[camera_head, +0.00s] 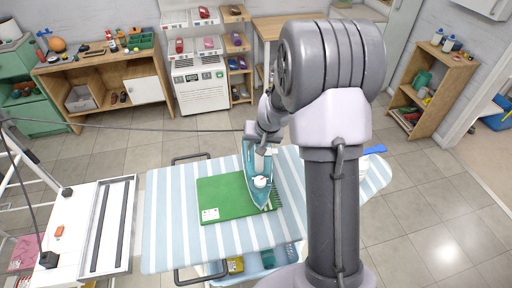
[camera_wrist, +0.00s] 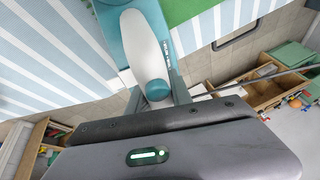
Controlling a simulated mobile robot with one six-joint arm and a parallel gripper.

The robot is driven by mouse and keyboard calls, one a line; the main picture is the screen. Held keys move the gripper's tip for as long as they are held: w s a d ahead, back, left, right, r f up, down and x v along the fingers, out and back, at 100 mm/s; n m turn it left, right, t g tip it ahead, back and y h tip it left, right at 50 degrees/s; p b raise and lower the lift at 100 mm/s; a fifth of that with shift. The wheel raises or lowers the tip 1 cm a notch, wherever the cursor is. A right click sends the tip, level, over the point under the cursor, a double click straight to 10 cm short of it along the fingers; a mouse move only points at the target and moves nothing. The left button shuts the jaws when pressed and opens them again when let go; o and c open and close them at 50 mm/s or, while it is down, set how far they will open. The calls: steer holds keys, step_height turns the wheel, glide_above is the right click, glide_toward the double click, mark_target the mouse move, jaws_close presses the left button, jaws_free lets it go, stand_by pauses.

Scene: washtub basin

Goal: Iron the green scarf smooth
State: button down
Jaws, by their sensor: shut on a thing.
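The green scarf (camera_head: 225,195) lies flat on the striped ironing board (camera_head: 165,215), with a fringe at its right end and a small white label near its lower left corner. A teal and white iron (camera_head: 258,185) is over the scarf's right end, close to the fringe. In the head view I cannot tell whether its plate touches the cloth. My gripper (camera_head: 264,145) is shut on the iron. The wrist view shows the iron (camera_wrist: 147,45) between the jaws of my gripper (camera_wrist: 157,98), and a green strip of scarf (camera_wrist: 185,10) beside it.
A white table with dark rails (camera_head: 70,225) stands left of the board. A blue item (camera_head: 374,150) is at the board's right end. Wooden shelves (camera_head: 105,75) and a white cabinet (camera_head: 200,90) line the back wall. A thin dark cable crosses behind the board.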

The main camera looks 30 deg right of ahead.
steer(key=shift+w+a+r+p, duration=0.1)
steer(key=shift+a+r+p, duration=0.05)
steer(key=shift+r+p, duration=1.2)
steer(key=shift+a+r+p, duration=0.1)
steer(key=shift+r+p, duration=0.7)
steer(key=shift+r, duration=1.05)
